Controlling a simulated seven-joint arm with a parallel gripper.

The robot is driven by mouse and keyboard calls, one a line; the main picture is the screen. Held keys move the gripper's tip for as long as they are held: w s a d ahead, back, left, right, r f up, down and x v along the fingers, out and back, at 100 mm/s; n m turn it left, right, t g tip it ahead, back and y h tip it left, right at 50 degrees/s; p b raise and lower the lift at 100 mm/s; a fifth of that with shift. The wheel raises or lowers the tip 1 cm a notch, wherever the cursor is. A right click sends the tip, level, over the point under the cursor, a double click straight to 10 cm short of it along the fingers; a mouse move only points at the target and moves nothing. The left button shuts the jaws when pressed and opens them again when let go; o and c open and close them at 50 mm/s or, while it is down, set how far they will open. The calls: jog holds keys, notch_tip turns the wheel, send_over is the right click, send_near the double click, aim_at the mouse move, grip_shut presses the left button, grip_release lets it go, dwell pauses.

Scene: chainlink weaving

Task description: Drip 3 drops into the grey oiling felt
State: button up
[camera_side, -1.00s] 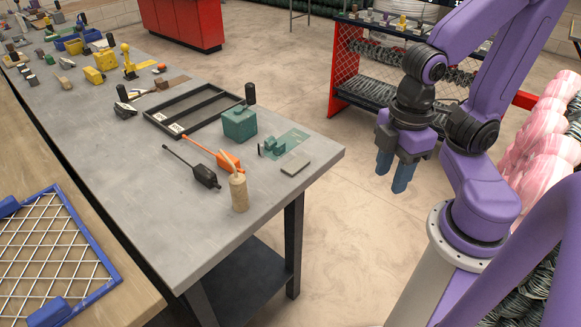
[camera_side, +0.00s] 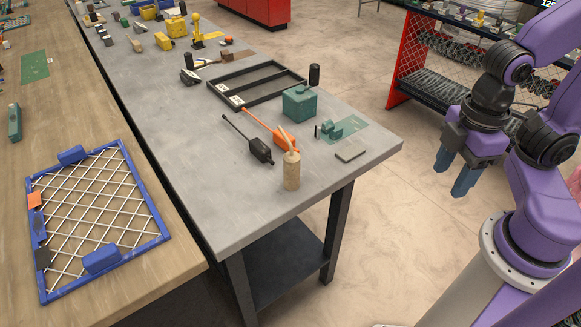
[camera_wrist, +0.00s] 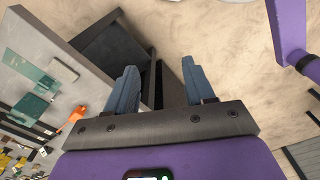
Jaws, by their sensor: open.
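A small grey flat pad, which looks like the oiling felt (camera_side: 350,150), lies near the right corner of the grey bench (camera_side: 230,215). Left of it lie a black container with a long thin spout (camera_side: 260,151) and an orange one with a similar spout (camera_side: 284,138). A beige bottle with a pale spout (camera_side: 291,172) stands upright near the bench's front edge. My gripper (camera_side: 455,178) is open and empty, fingers down, off the bench to the right. In the wrist view my gripper (camera_wrist: 160,73) has nothing between its fingers.
A green box (camera_side: 299,104), a black frame (camera_side: 225,102) and a teal mat (camera_side: 350,130) with a small teal block share the bench. A blue-framed mesh (camera_side: 110,210) lies on a wooden table at left. Bare floor (camera_side: 385,225) separates my arm from the bench.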

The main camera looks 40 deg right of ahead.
jog(key=shift+o, duration=0.8)
jog(key=shift+a, duration=0.1)
